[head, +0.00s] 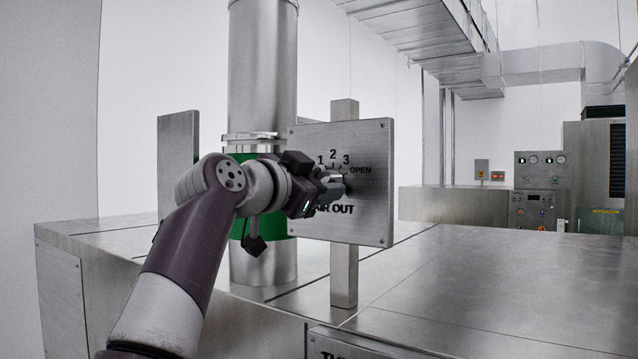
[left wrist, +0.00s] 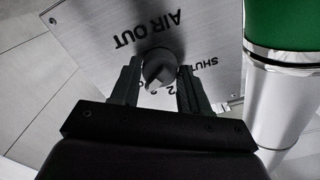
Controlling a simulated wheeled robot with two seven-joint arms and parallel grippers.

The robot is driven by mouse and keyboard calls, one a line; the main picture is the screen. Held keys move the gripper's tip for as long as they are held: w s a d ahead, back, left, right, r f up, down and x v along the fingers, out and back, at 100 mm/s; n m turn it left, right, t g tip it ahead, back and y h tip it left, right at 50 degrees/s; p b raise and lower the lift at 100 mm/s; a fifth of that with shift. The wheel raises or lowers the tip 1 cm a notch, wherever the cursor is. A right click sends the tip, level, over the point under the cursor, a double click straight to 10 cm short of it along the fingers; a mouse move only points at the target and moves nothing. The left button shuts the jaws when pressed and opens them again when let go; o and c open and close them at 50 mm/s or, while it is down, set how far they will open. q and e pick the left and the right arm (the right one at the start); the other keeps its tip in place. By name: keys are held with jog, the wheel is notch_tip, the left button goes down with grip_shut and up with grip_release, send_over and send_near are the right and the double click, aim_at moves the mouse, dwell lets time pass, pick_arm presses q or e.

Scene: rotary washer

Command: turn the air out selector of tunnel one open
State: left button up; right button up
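The air out selector is a round grey knob (left wrist: 160,66) on a metal plate (head: 372,218) marked "AIR OUT", with 1, 2, 3 and "OPEN" around the dial; "SHUT" shows in the left wrist view, where the lettering is upside down. My left gripper (head: 335,183) is at the knob, mostly hiding it in the head view. In the left wrist view, my left gripper (left wrist: 160,78) is open, one finger on each side of the knob, with narrow gaps. The knob's exact pointer setting is hard to tell. My right gripper is not in view.
A thick metal pipe (head: 262,70) with a green band stands just behind and left of the plate. A post (head: 344,275) carries the plate above the metal housing top (head: 460,290). Another upright plate (head: 178,150) stands at left. Housing right of the post is clear.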

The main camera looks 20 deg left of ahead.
pick_arm(q)
jog(key=shift+o, duration=1.4)
jog(key=shift+w, duration=0.1)
jog(key=v, duration=1.2)
jog(key=shift+s+b, duration=0.2)
jog(key=shift+b, duration=0.2)
jog(key=shift+s+a, duration=0.1)
jog(key=shift+s, duration=0.05)
